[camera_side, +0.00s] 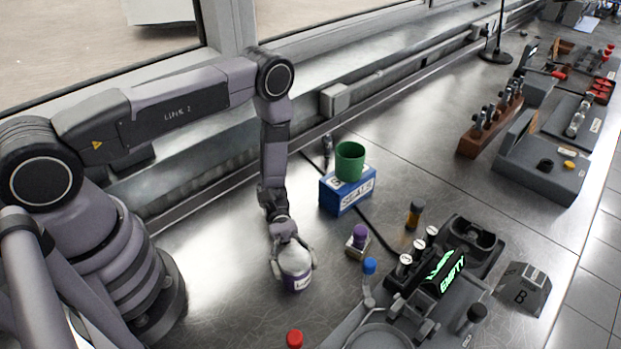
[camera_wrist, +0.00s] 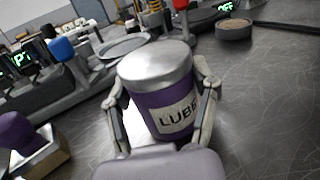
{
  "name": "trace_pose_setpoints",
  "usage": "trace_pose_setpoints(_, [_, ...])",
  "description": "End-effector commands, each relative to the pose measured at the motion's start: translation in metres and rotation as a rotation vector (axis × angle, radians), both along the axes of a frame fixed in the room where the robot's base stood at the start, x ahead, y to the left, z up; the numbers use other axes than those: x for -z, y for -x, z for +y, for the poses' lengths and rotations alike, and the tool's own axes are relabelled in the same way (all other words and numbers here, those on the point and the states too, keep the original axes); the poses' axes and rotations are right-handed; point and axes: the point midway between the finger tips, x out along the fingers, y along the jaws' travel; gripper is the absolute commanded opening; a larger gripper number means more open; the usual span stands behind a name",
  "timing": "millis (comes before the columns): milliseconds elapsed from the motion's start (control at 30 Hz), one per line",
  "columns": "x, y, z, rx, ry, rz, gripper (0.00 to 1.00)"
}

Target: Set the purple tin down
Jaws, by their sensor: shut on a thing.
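The purple tin (camera_side: 297,279) has a silver lid and a white label. In the wrist view the purple tin (camera_wrist: 160,95) stands between the fingers, and its label reads "LUBE". My gripper (camera_side: 292,266) is shut on the tin from both sides, at the lower middle of the side view. In the wrist view my gripper (camera_wrist: 165,112) has one finger on each side of the tin. The tin looks upright, low over the metal bench or on it. I cannot tell whether its base touches the surface.
A small block with a purple knob (camera_side: 360,236) stands right of the tin. Behind it is a blue box (camera_side: 347,190) with a green cup (camera_side: 349,161) on top. A grey fixture (camera_side: 400,318) and a red-capped item (camera_side: 294,339) are nearby. Bare bench lies left of the tin.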

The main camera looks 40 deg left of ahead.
Motion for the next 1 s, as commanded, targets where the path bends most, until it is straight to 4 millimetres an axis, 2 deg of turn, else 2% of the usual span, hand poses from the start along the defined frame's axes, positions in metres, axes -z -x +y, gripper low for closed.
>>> trace_pose_setpoints(33, [0.002,0.000,0.000,0.000,0.001,0.000,0.20])
trace_pose_setpoints(67, [0.001,0.000,0.000,0.000,0.000,0.000,0.64])
trace_pose_setpoints(233, [0.001,0.000,0.000,0.000,0.000,0.000,0.86])
trace_pose_setpoints(600, [-0.003,0.000,0.000,0.000,0.000,-0.001,0.86])
trace_pose_setpoints(1000, [-0.002,-0.030,0.056,-0.004,0.002,-0.002,0.86])
